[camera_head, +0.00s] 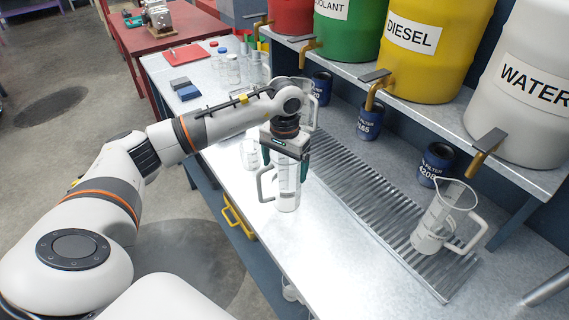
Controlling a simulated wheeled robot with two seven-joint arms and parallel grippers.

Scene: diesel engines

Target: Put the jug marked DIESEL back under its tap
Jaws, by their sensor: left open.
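A clear jug (288,197) with a handle on its left stands upright on the metal bench, left of the drip grate. My left gripper (285,168) is above it, with its open fingers on either side of the jug's upper part. I cannot read the marking on this jug. The yellow DIESEL drum (425,45) is on the shelf, and its brass tap (374,92) hangs over the far part of the grate. A second clear jug (435,222) stands on the grate below the WATER tap (484,152). My right gripper is out of view.
The ribbed drip grate (375,215) runs along the bench below the shelf. Blue filter cans (370,121) stand behind it. Another clear vessel is partly hidden behind my left wrist. Small bottles (232,70) and a red clipboard (186,57) are at the far end. The bench front is clear.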

